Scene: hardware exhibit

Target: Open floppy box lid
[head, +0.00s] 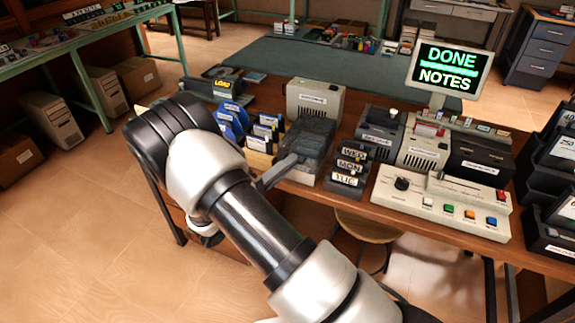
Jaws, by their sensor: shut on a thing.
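The floppy box (312,140) is a dark, smoky see-through box on the workbench, in front of a beige disk unit. Its lid looks down, though its exact angle is hard to tell at this size. My arm crosses the foreground. My gripper (291,161) reaches from the arm to the box's front left side. Its jaws are shut on the lid's front edge, as far as the small view shows. The fingertips are partly lost against the dark box, and the wrist is hidden behind my arm.
Blue disks (232,120) and a rack of cards (265,130) stand close left of the box. A control panel (440,200) and a DONE NOTES screen (449,70) are further right. A stool (368,228) is under the bench.

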